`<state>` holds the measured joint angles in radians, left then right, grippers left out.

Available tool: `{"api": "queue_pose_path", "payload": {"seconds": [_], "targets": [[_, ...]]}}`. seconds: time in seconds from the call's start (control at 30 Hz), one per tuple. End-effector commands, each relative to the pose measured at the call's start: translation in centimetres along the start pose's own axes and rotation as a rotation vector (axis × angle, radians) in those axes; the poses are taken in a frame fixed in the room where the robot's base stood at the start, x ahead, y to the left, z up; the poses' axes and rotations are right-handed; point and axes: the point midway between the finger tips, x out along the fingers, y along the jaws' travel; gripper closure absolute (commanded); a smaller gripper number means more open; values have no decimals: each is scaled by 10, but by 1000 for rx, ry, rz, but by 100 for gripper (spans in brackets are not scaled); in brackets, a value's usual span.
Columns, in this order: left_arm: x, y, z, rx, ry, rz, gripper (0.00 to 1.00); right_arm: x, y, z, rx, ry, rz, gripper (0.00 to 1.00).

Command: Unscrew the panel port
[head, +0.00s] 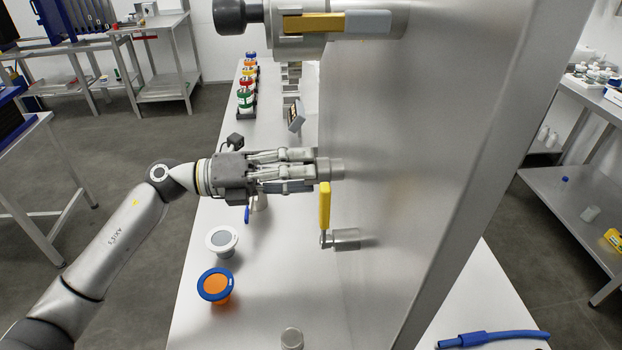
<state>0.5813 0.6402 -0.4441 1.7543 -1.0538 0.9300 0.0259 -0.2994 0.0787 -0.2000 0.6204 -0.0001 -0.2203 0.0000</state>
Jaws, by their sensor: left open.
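The large grey metal panel (440,110) stands upright on the white table. A short metallic cylindrical port (334,168) sticks out of its left face. My left gripper (315,170) comes in from the left at the port's height. Its fingers are open, with their tips at the port's outer end, one toward the upper side and one toward the lower side. The fingers hide the end of the port, and I cannot tell whether they touch it. My right gripper is not in view.
Just below the gripper, a yellow-handled valve (325,206) juts from the panel. A larger fitting with a yellow handle (314,22) is above. A white-rimmed cup (222,240) and a blue-rimmed orange cup (215,286) stand on the white table (258,310). A blue hose (492,338) lies right.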

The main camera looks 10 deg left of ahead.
Motion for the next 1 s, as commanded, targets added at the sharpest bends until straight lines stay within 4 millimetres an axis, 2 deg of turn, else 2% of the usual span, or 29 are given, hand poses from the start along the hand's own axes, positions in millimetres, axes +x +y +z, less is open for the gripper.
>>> {"api": "queue_pose_path", "payload": {"seconds": [0.03, 0.4, 0.77, 1.0], "targets": [[0, 5, -2, 30, 0, 0, 53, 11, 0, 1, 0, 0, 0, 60], [0, 4, -2, 242, 0, 0, 53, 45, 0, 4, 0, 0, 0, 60], [0, 0, 0, 284, 0, 1, 53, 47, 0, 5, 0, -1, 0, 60], [0, 0, 0, 282, 0, 1, 82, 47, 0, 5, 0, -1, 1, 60]]}}
